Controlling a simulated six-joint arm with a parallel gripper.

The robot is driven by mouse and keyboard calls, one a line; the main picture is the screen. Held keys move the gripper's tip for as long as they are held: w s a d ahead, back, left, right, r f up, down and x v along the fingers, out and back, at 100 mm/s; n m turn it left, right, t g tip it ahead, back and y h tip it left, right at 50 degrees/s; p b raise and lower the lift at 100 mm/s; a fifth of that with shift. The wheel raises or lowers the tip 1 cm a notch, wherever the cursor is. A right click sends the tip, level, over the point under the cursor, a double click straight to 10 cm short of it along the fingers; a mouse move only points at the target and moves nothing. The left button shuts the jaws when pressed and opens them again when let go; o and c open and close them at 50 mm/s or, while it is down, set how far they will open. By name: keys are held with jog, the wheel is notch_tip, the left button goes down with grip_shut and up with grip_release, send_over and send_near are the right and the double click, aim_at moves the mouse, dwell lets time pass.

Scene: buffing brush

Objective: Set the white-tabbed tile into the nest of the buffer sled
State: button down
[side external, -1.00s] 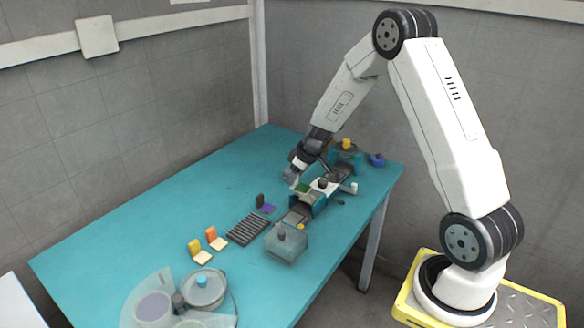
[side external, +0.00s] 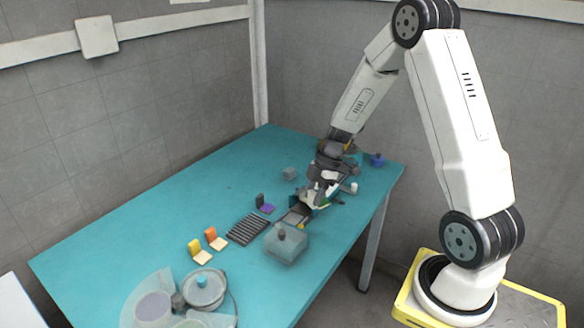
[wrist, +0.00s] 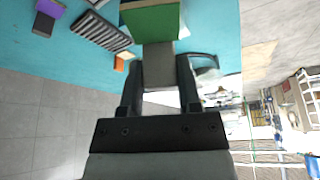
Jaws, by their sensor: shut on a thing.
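My gripper (side external: 316,196) is low over the far right of the table. A bit of green shows beside the gripper in the side view. The buffer sled (side external: 303,209), with teal and dark parts, is under and around the gripper and mostly hidden by it. I cannot see the nest, nor tell whether the tile touches it.
A ribbed dark rack (side external: 248,230), a purple tile with a dark tab (side external: 265,207), an orange tile (side external: 212,236) and a yellow tile (side external: 194,248) lie left. A clear lidded box (side external: 287,245) stands in front. A grey block (side external: 289,174) and blue pot (side external: 377,159) are farther back.

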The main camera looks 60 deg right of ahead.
jog(key=s+n, duration=0.1)
jog(key=s+a+n+g, duration=0.1)
jog(key=n, duration=0.1)
jog(key=s+a+n, duration=0.1)
jog(key=s+n, duration=0.1)
jog(key=shift+r+g+y, duration=0.3)
jog(key=shift+r+g, duration=0.1)
send_over(289, 213)
jog(key=s+a, duration=0.4)
notch_tip(289, 213, down, 8)
jog(key=shift+a+f, duration=0.1)
jog(key=shift+f, duration=0.05)
jog(key=shift+w+f, duration=0.45)
jog(key=shift+f, duration=0.05)
jog(key=shift+w+d+f, duration=0.1)
jog(key=shift+d, duration=0.1)
jog(key=shift+w+f, duration=0.1)
jog(key=shift+f, duration=1.65)
jog(key=shift+f, duration=0.15)
